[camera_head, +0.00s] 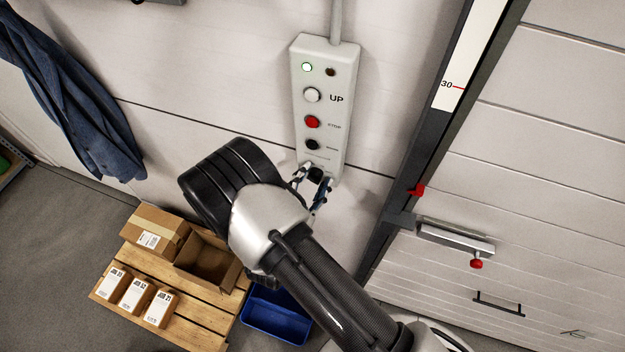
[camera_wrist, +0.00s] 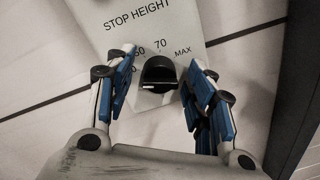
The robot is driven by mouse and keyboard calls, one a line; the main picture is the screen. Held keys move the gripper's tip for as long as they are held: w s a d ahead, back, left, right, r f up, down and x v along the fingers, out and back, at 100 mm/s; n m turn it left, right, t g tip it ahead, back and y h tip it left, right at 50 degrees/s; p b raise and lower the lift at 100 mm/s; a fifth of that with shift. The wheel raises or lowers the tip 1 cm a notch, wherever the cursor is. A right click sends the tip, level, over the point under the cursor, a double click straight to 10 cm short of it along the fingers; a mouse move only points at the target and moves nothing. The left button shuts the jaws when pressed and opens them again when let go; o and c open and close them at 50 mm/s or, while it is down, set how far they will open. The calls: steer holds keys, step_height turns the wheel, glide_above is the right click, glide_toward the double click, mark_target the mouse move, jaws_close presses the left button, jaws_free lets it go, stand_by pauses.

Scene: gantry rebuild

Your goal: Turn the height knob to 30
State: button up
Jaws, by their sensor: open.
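The black height knob (camera_wrist: 159,72) is on the grey control panel (camera_wrist: 90,15) under the words STOP HEIGHT. Its dial shows 70, MAX and partly hidden numbers to the left; no 30 is readable on it. A white line shows on the knob's lower part, but I cannot tell which number it marks. My gripper (camera_wrist: 161,70) is open, with one blue-padded finger on each side of the knob and gaps between. In the head view my gripper (camera_head: 314,179) is at the panel's lower end, largely covering the knob (camera_head: 317,173).
The panel also has a green lamp (camera_head: 306,67), a white UP button (camera_head: 312,95), a red button (camera_head: 312,122) and a black button (camera_head: 312,145). Right of it, a white scale (camera_head: 470,55) marked 30 stands above a red pointer (camera_head: 417,190). Boxes on a pallet (camera_head: 185,325) lie lower left.

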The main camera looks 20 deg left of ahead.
steer(key=s+a, duration=0.1)
steer(key=s, duration=1.1)
steer(key=shift+a+r, duration=0.2)
steer(key=shift+r, duration=0.05)
